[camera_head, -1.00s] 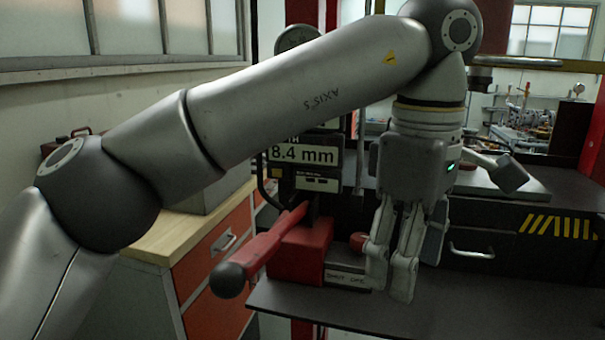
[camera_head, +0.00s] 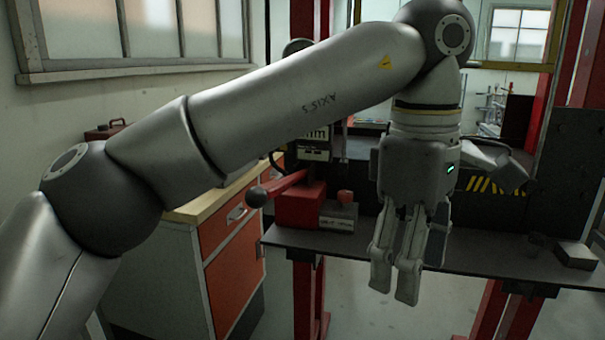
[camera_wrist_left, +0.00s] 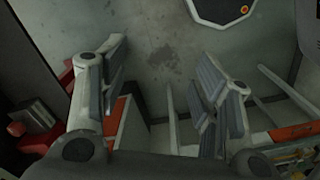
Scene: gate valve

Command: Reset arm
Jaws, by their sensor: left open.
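My left gripper (camera_head: 397,282) hangs pointing down at the end of my left arm, which spans the head view from the lower left to the upper right. It is in front of the dark workbench and appears apart from it. In the left wrist view its fingers (camera_wrist_left: 160,92) stand wide apart with nothing between them but the grey floor. My right gripper is not in view. A red device with a red lever (camera_head: 283,187) and a black ball knob stands on the bench, left of my left gripper.
The dark bench (camera_head: 470,257) runs behind my gripper, with a small block (camera_head: 577,254) at its right end. An orange-fronted cabinet (camera_head: 232,250) stands to the left. Red posts (camera_head: 545,110) rise on the right. Grey floor (camera_head: 385,315) shows below the bench.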

